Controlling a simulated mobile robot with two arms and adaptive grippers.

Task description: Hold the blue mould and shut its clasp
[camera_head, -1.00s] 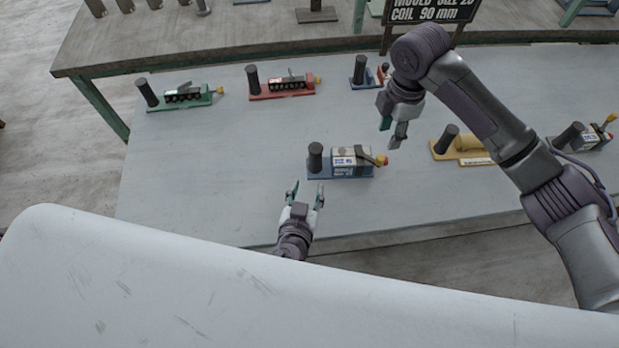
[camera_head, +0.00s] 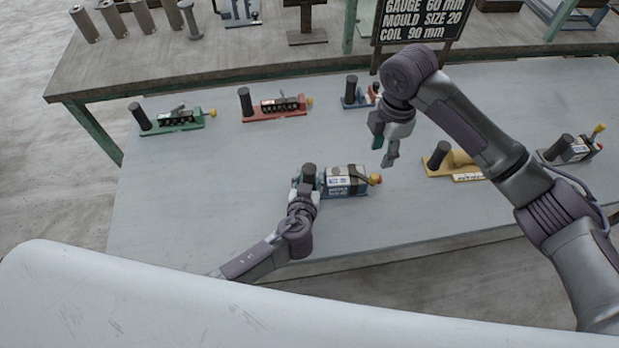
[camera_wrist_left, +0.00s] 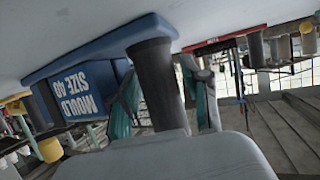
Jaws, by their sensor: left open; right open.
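The nearer blue mould (camera_head: 347,186) lies on the table, a labelled block on a blue base with a dark upright post (camera_head: 309,168) at its left end. A clasp with an orange-yellow knob (camera_head: 375,179) is at its right end; whether it is shut is unclear. My left gripper (camera_head: 307,183) is open at the post. In the left wrist view the dark post (camera_wrist_left: 158,80) stands between its fingers, beside the blue block (camera_wrist_left: 82,90) reading "MOULD SIZE 40"; contact is unclear. My right gripper (camera_head: 385,148) is open and empty, above and behind the clasp end.
A green mould (camera_head: 180,126), a red mould (camera_head: 275,114) and a smaller-looking blue one (camera_head: 350,103) stand behind. A yellow mould (camera_head: 440,171) and another mould (camera_head: 565,155) are to the right. A sign (camera_head: 420,22) stands at the back. The table's left front is clear.

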